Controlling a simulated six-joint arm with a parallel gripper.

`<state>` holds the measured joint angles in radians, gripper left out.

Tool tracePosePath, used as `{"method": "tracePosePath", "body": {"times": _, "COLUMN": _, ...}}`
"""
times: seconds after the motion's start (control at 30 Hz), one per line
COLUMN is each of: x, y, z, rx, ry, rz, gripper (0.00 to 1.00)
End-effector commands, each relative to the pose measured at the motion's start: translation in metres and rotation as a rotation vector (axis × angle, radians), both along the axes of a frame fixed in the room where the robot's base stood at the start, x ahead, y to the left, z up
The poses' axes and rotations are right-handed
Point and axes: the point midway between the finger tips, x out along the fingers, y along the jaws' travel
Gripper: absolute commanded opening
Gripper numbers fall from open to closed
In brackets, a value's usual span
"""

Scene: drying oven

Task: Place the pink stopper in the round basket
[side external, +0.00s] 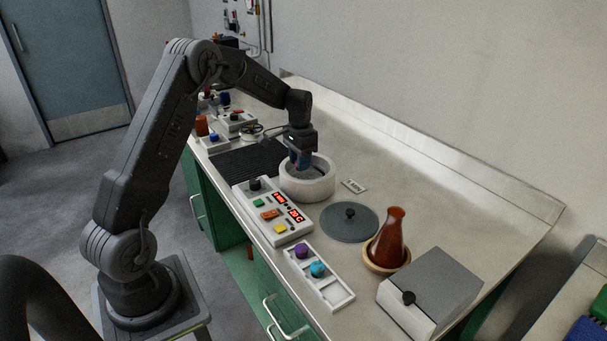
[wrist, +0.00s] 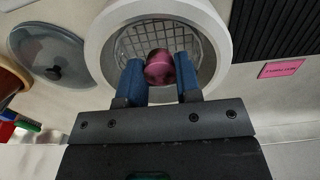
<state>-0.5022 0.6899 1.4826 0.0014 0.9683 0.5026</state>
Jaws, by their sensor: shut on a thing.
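The pink stopper (wrist: 159,72) is between the blue fingers of my gripper (wrist: 159,64) in the wrist view, and my gripper is shut on it. The round wire basket (wrist: 131,43) shows behind the stopper, inside a white round housing (wrist: 101,40). In the side view my gripper (side external: 301,163) points down at the opening of this white housing (side external: 308,190). The fingertips are at or just inside the rim; their exact depth is hard to tell. The stopper is hidden in the side view.
A grey round lid (side external: 347,226) with a black knob lies on the bench beside the housing. A control panel (side external: 272,212) stands in front. Nearby are a tray (side external: 337,291) with purple and teal stoppers, a red flask (side external: 391,238) and a grey box (side external: 440,283).

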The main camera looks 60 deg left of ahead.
Motion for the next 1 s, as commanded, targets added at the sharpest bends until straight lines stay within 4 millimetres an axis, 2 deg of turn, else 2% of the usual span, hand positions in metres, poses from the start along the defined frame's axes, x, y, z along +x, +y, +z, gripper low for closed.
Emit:
{"method": "tracePosePath", "body": {"times": 0.23, "x": 0.008, "y": -0.006, "z": -0.013, "rx": -0.001, "ry": 0.003, "rz": 0.001, "gripper": 0.09}}
{"method": "tracePosePath", "body": {"times": 0.5, "x": 0.008, "y": -0.006, "z": -0.046, "rx": -0.001, "ry": 0.001, "rz": 0.001, "gripper": 0.09}}
{"method": "tracePosePath", "body": {"times": 0.87, "x": 0.008, "y": -0.006, "z": -0.049, "rx": -0.001, "ry": 0.0, "rz": 0.001, "gripper": 0.09}}
{"method": "tracePosePath", "body": {"times": 0.9, "x": 0.008, "y": -0.006, "z": -0.049, "rx": 0.0, "ry": 0.0, "rz": 0.001, "gripper": 0.34}}
{"method": "tracePosePath", "body": {"times": 1.0, "x": 0.007, "y": -0.006, "z": -0.049, "rx": 0.0, "ry": 0.0, "rz": 0.001, "gripper": 0.43}}
